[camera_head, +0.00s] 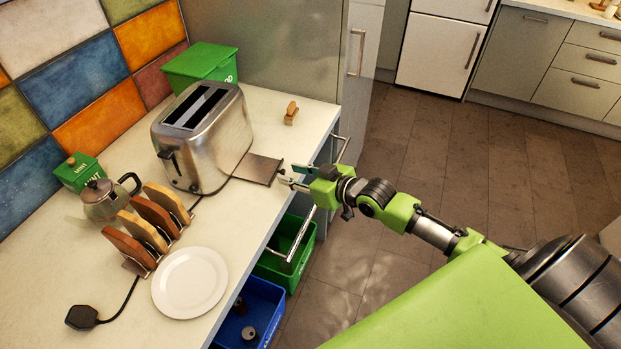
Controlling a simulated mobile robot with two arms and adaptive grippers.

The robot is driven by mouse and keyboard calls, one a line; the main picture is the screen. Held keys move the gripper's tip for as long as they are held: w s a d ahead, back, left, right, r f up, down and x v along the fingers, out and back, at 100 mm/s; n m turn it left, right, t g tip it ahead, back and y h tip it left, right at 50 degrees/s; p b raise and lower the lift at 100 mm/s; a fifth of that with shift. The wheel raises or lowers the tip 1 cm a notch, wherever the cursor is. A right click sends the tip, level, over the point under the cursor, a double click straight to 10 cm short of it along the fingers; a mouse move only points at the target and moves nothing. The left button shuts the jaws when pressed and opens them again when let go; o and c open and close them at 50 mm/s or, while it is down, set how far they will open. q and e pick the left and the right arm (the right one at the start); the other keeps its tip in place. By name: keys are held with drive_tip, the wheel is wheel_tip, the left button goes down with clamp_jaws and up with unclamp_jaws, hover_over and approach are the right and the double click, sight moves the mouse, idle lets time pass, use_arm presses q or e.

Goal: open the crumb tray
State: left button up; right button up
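The silver toaster (215,140) stands on the pale counter with its two slots on top and a dark lever at its front left end. Its crumb tray (257,169), a flat brownish metal plate, sticks out from the toaster's base on the right, towards the counter edge. My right gripper (285,176) is at the outer end of the tray, over the counter edge. Its fingers look apart, with a gap between them. I cannot tell whether a fingertip touches the tray. My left gripper is not in view.
A toast rack (148,229) with bread slices, a teapot (103,200), and a white plate (190,283) stand left and in front of the toaster. A small wooden item (291,113) sits behind the tray. Green (270,268) and blue (240,322) crates are below the counter edge.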

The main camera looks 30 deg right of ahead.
drive_tip(key=v, duration=1)
drive_tip(key=shift+d, duration=0.1)
drive_tip(key=s+d+f+m+g+h, duration=0.1)
drive_tip(key=s+d+f+h, duration=0.15)
drive_tip(key=f, duration=0.75)
drive_tip(key=s+d+f+m+g+h+b, duration=0.15)
drive_tip(key=s+d+f, duration=0.25)
drive_tip(key=f, duration=0.7)
drive_tip(key=s+d+f+m+g+h, duration=0.15)
drive_tip(key=s+d+f, duration=0.25)
drive_tip(key=f, duration=0.6)
drive_tip(key=s+a+f+g, duration=0.3)
drive_tip(key=s+a+f, duration=0.1)
drive_tip(key=s+f, duration=0.9)
drive_tip(key=s+a+f+n+g, duration=0.1)
drive_tip(key=s+a+f+g, duration=0.1)
drive_tip(key=s+a+f, duration=0.3)
drive_tip(key=s+a+f+n+g, duration=0.1)
drive_tip(key=s+a+f, duration=0.5)
drive_tip(key=s, duration=0.8)
drive_tip(key=shift+a+f+n+g+y+b, duration=0.3)
drive_tip(key=shift+a+g+y+b, duration=0.15)
drive_tip(key=shift+a+g, duration=0.45)
